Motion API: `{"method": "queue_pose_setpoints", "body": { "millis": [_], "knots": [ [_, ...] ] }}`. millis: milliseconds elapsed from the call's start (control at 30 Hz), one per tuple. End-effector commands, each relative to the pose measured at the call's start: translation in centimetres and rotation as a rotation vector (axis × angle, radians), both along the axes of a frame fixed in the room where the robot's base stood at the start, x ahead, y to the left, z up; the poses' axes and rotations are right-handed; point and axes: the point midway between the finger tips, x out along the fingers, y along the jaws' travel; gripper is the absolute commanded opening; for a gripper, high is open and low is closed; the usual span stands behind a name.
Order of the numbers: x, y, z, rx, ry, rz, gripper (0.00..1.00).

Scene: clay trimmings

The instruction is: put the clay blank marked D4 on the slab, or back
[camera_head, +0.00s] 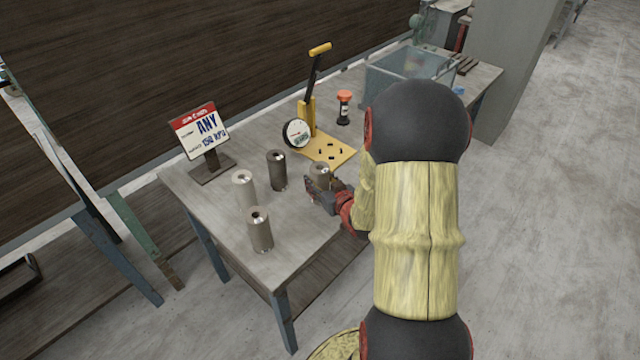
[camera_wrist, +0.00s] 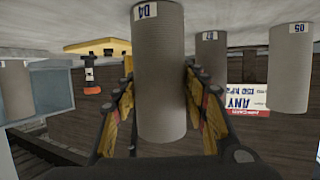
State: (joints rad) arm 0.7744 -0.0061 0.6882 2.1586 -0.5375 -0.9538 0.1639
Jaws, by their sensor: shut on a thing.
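The grey clay blank marked D4 (camera_wrist: 158,75) stands upright between the fingers of my gripper (camera_wrist: 160,108), which is shut on it. The wrist view is upside down, so its label shows at the top of the picture. In the head view my gripper (camera_head: 322,190) is at the table's near right edge, with the held blank's top (camera_head: 320,171) above the fingers. I cannot tell whether its base touches the table. A yellow plate (camera_head: 328,150) with black spots, a dial and a lever lies just behind it; no other slab is clear.
Three other blanks (camera_head: 277,171) (camera_head: 243,188) (camera_head: 259,232) stand to the left on the table (camera_head: 215,205). Blanks D7 (camera_wrist: 209,65) and D5 (camera_wrist: 289,75) show in the wrist view. A sign (camera_head: 203,135), red-capped bottle (camera_head: 343,108) and clear bin (camera_head: 400,72) stand farther back.

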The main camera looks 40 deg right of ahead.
Motion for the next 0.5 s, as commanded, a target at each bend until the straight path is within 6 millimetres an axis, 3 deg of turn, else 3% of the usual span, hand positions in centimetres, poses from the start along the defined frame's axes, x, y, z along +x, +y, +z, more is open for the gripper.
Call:
{"method": "queue_pose_setpoints", "body": {
  "millis": [333, 367, 500],
  "knots": [
    [0.09, -0.1, -0.02, -0.004, -0.005, 0.0, 0.0],
    [0.02, -0.05, -0.19, -0.002, -0.002, -0.001, 0.44],
    [0.01, -0.05, -0.1, -0.002, -0.002, -0.001, 0.52]
  ]
}}
